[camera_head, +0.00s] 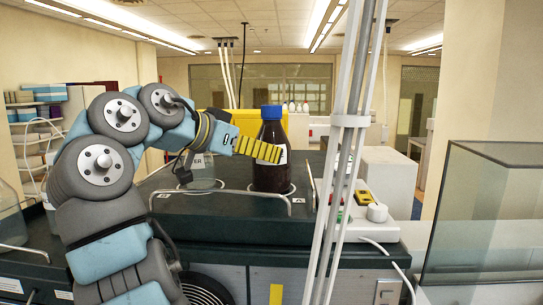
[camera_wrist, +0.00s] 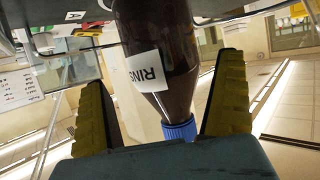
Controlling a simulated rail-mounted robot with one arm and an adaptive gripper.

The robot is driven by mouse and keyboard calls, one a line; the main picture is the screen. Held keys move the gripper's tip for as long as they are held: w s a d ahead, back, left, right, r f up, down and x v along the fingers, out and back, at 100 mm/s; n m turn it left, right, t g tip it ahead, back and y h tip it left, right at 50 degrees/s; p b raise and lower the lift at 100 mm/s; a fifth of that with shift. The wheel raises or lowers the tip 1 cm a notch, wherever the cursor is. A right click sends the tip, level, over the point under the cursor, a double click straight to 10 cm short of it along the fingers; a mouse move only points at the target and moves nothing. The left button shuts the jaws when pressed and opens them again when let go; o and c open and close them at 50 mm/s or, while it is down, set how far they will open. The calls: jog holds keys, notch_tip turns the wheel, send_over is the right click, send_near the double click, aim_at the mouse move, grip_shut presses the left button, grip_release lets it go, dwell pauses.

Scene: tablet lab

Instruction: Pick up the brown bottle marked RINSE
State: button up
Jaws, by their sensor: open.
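The brown bottle (camera_head: 271,152) has a blue cap and stands upright on the dark bench top, inside a pale ring mark near the front right. In the wrist view the bottle (camera_wrist: 185,80) shows upside down, and its white label reads "RINS", with the rest out of sight. My gripper (camera_head: 262,150) is at the bottle in the head view, its yellow ridged fingers level with the bottle's upper body. In the wrist view the two fingers (camera_wrist: 166,112) are open, one on each side of the bottle, with gaps to it. The far finger is hidden in the head view.
Pale vertical pipes (camera_head: 335,150) stand just right of the bottle. A device with a white knob (camera_head: 376,212) and a glass case (camera_head: 480,215) are farther right.

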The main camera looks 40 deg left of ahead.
jog(key=shift+w+p, duration=0.4)
jog(key=shift+w, duration=0.15)
jog(key=shift+p+x, duration=0.9)
jog(key=shift+x, duration=1.15)
jog(key=shift+a+r, duration=0.1)
jog(key=shift+r, duration=0.05)
jog(key=c, duration=1)
